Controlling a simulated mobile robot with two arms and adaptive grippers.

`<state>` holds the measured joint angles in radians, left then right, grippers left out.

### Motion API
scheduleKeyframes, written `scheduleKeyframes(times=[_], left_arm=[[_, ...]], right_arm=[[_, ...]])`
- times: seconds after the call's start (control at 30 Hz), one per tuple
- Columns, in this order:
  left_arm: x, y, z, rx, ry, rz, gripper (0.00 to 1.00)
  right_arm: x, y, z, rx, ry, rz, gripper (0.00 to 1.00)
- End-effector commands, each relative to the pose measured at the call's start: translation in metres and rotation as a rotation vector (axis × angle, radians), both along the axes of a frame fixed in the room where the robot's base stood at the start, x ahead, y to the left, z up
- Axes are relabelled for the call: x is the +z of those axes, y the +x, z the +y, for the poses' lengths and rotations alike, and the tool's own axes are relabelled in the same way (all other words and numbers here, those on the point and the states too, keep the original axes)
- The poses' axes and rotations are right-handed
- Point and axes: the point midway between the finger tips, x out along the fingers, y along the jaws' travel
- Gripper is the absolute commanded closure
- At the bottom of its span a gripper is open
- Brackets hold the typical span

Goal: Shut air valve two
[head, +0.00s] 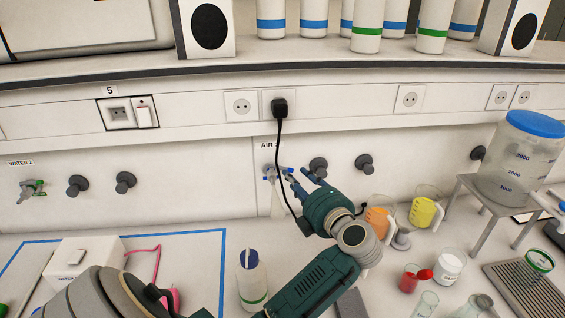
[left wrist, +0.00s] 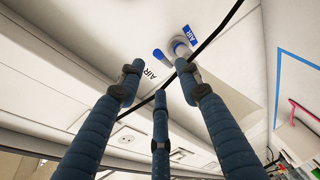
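The air valve (head: 270,174) with blue parts sits on the back wall panel below a label reading "AIR", its number hidden by a black cable. My left gripper (head: 303,182) is just right of the valve, fingers pointing up and toward the wall. In the left wrist view the three fingers of my left gripper (left wrist: 158,80) are spread with nothing between them. Beyond their tips is the valve's pale round body (left wrist: 181,47) with a blue lever (left wrist: 159,55) and a blue "AIR" tag (left wrist: 189,33). I cannot tell whether a fingertip touches it. My right gripper is not in view.
The black cable (head: 279,140) hangs from a wall plug past the valve and crosses the left wrist view near the fingertips. Dark knobs (head: 318,167) line the wall. A bottle (head: 252,285), orange (head: 377,219) and yellow (head: 422,212) jugs stand on the bench.

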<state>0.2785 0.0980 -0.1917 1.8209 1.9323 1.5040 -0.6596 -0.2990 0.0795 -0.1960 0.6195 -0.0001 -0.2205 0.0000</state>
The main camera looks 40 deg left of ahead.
Motion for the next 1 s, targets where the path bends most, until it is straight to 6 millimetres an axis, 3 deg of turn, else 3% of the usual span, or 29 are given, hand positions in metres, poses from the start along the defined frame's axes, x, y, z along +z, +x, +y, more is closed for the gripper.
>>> scheduleKeyframes(times=[0.2,0.4,0.63,0.83,1.0], left_arm=[[-0.001,0.016,0.042,0.004,0.006,0.002,0.65],[-0.007,0.027,0.066,0.002,0.003,0.0,0.65],[-0.011,0.031,0.075,0.0,-0.002,-0.001,0.65],[-0.011,0.031,0.075,0.0,-0.001,-0.002,0.65],[-0.011,0.031,0.075,0.0,0.0,-0.001,0.99]], right_arm=[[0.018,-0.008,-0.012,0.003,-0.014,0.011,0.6],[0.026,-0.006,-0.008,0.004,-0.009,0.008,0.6],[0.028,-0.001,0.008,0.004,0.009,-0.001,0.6],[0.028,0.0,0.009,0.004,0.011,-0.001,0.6],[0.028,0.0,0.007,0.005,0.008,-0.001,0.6]])
